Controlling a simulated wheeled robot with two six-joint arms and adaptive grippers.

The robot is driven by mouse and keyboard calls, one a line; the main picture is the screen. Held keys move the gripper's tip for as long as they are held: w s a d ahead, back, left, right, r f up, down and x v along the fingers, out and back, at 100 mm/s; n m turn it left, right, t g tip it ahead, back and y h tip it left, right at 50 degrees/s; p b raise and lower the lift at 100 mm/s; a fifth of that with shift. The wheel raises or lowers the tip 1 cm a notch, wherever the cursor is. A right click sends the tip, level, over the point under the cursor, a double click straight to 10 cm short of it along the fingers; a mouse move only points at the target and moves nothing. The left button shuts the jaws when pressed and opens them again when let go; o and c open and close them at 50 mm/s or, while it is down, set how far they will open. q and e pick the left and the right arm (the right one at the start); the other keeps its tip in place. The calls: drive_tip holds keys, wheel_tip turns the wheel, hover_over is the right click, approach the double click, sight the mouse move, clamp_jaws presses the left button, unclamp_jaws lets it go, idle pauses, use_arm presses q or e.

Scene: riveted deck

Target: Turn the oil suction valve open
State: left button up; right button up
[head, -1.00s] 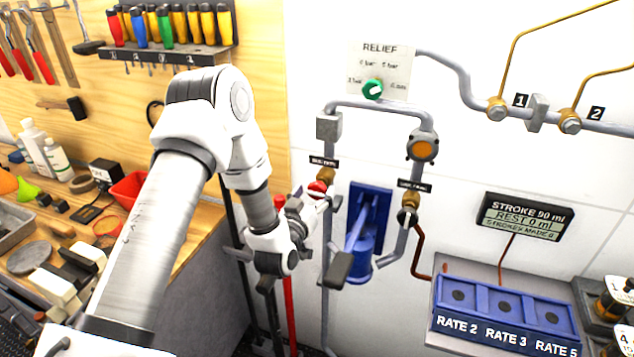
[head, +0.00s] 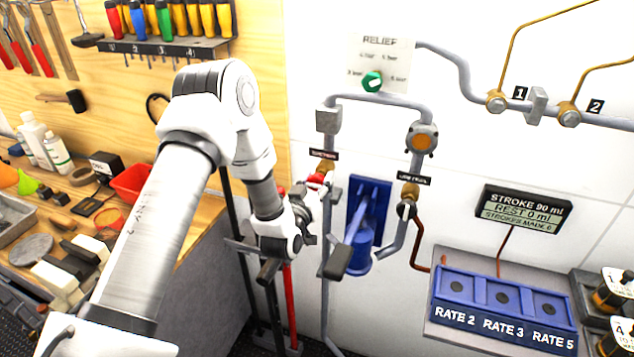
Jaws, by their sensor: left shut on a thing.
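The suction valve has a brass body (head: 327,167) on the left wall pipe, just under a small dark label that appears to read SUCTION. Its red handle (head: 315,178) shows partly at my fingers. My left gripper (head: 324,187) is at this handle, shut on it, with the arm coming in from the left. The fingers and wrist hide much of the handle, so its exact angle is hard to tell. My right gripper is out of view.
A blue hand pump (head: 359,249) with a lever stands just right of my gripper. A second brass valve (head: 409,193) with a dark handle is farther right. A green relief knob (head: 372,82) is above. A red bar (head: 289,305) stands below my wrist.

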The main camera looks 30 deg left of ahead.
use_arm(q)
drive_tip(key=shift+f+n+b, duration=0.1)
drive_tip(key=shift+n+b, duration=0.3)
drive_tip(key=shift+b, duration=0.15)
drive_tip(key=n+b, duration=0.7)
drive_tip(key=b, duration=0.1)
drive_tip(key=n+b, duration=0.7)
drive_tip(key=b, duration=0.1)
drive_tip(key=shift+a+f, duration=0.2)
drive_tip(key=shift+r+n+b, duration=0.1)
drive_tip(key=shift+n+b, duration=1.25)
drive_tip(key=shift+n, duration=0.05)
drive_tip(key=o, duration=1.2)
drive_tip(key=shift+s, duration=0.1)
